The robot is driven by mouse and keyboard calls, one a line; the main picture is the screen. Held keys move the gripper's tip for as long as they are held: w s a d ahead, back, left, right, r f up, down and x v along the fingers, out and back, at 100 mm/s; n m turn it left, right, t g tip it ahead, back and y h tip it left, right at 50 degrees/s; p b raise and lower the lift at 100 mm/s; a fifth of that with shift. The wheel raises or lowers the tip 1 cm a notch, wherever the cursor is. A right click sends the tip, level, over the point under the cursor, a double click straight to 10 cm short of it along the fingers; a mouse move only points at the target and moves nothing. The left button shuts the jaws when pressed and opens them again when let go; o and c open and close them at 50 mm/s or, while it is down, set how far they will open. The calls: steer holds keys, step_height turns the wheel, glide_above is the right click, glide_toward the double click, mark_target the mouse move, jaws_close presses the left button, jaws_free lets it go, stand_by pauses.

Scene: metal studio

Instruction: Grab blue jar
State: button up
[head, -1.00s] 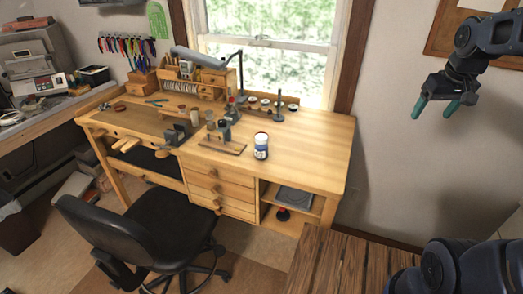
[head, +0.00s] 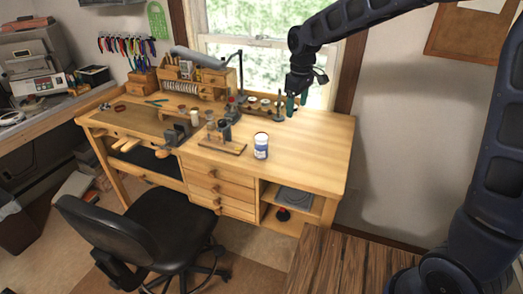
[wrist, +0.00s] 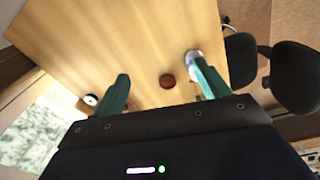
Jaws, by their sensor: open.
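The blue jar (head: 261,147), white and blue with a dark rim at its top, stands upright near the front edge of the wooden workbench (head: 310,150). My gripper (head: 297,104) is open and empty, above the back right part of the bench, up and to the right of the jar and apart from it. In the wrist view the two teal fingers of my gripper (wrist: 160,72) are spread. There the jar (wrist: 191,55) shows beside the right finger, which hides part of it.
A small tool stand (head: 222,142) is just left of the jar. Several small containers (head: 266,105) and a lamp stand behind it. A black chair (head: 165,225) is in front of the bench. The bench's right end is clear.

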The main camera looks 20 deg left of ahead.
mark_target(261, 137)
steer(key=s+a+f+n, duration=0.1)
steer(key=a, duration=0.2)
steer(key=s+a+f+n, duration=0.1)
steer(key=s+a+f, duration=0.1)
steer(key=a, duration=0.2)
steer(key=s+a+f, duration=0.2)
steer(key=a, duration=0.1)
steer(key=shift+s+a+f+n+g, duration=0.1)
steer(key=shift+a+n+g, duration=0.2)
steer(key=shift+n, duration=0.1)
steer(key=shift+a+f, duration=0.1)
steer(key=shift+f, duration=0.3)
step_height(261, 137, down, 4)
steer(key=shift+f, duration=0.1)
steer(key=shift+w+f, duration=0.15)
steer(key=shift+f, duration=1.3)
steer(key=shift+w+f, duration=0.1)
steer(key=shift+f, duration=1.35)
steer(key=c, duration=1.1)
steer(key=shift+c, duration=0.2)
steer(key=shift+r, duration=0.15)
